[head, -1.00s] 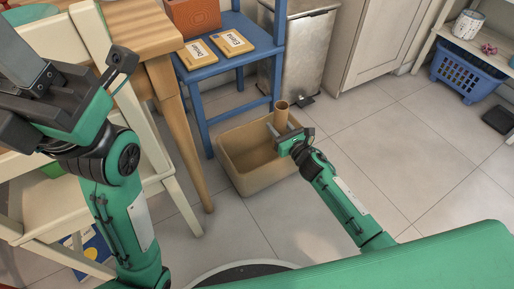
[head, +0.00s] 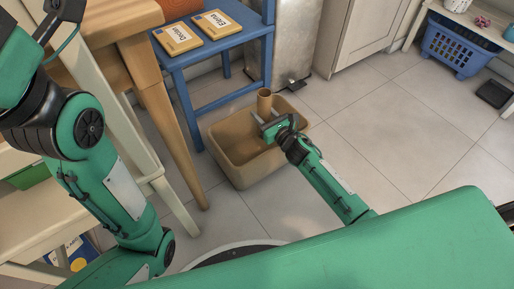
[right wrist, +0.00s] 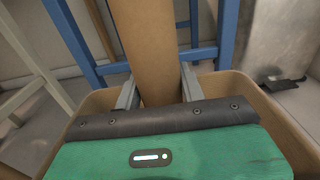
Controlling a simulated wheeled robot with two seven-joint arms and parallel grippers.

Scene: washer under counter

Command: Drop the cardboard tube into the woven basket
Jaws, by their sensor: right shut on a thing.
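The cardboard tube (head: 264,100) is a plain brown cylinder, held roughly upright. My right gripper (head: 270,123) is shut on it, over the tan basket (head: 243,172) on the floor. The basket is an open, box-shaped bin; its weave is too fine to make out. In the right wrist view the tube (right wrist: 150,45) stands between the two fingers, with the basket's rim (right wrist: 285,125) around and below. The tube's lower end is hidden behind the gripper. My left gripper (head: 62,12) is partly cut off at the top left; its fingers are unclear.
A wooden table (head: 165,100) and a cream chair (head: 135,150) are left. A metal bin (head: 290,45) stands behind. A blue laundry basket (head: 462,45) is far right. Floor (head: 400,130) on the right is clear.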

